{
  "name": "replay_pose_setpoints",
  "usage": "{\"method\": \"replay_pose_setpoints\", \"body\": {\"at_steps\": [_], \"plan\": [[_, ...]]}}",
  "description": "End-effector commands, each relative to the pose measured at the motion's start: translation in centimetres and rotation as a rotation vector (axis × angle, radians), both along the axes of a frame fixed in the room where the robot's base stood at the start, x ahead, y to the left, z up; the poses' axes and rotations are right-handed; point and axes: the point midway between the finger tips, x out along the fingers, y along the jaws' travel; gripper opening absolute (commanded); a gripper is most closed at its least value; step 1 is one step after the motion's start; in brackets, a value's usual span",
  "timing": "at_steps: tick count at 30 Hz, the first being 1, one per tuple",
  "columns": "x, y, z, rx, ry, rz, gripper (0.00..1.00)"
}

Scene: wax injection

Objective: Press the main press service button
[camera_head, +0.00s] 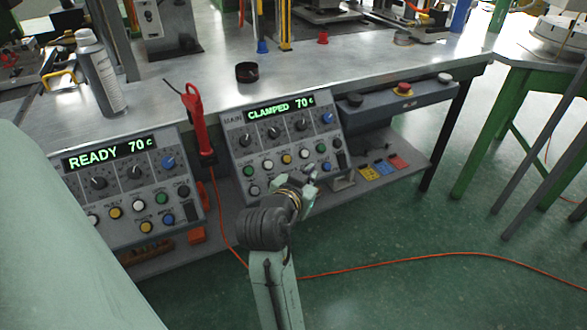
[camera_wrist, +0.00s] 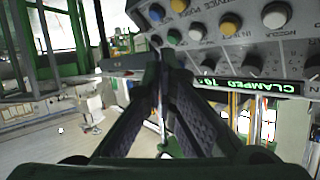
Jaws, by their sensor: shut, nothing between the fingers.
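The main press control panel (camera_head: 285,135) has a lit green display reading "CLAMPED 70 c", a row of knobs and rows of coloured buttons. My gripper (camera_head: 311,178) is shut and empty at the panel's lower right edge, hiding part of the lower buttons. In the wrist view the panel (camera_wrist: 215,52) appears upside down, with a blue button (camera_wrist: 179,5), a green button (camera_wrist: 174,36) and white and yellow ones. The shut fingertips (camera_wrist: 165,54) sit close to the green button; contact cannot be told.
A second panel (camera_head: 125,185) reading "READY 70 c" stands to the left. A spray can (camera_head: 101,75) and a dark cup (camera_head: 247,72) stand on the metal bench. A red emergency button (camera_head: 404,88) is at right.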

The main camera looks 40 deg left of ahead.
Motion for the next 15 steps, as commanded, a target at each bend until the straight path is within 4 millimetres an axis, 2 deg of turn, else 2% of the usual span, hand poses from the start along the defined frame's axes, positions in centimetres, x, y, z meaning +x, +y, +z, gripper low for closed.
{"method": "replay_pose_setpoints", "body": {"at_steps": [9, 15], "plan": [[1.2, 3.1, -3.2, 0.000, -0.001, 0.001, 0.00], [2.0, 4.7, -4.6, 0.000, 0.000, 0.000, 0.00]]}}
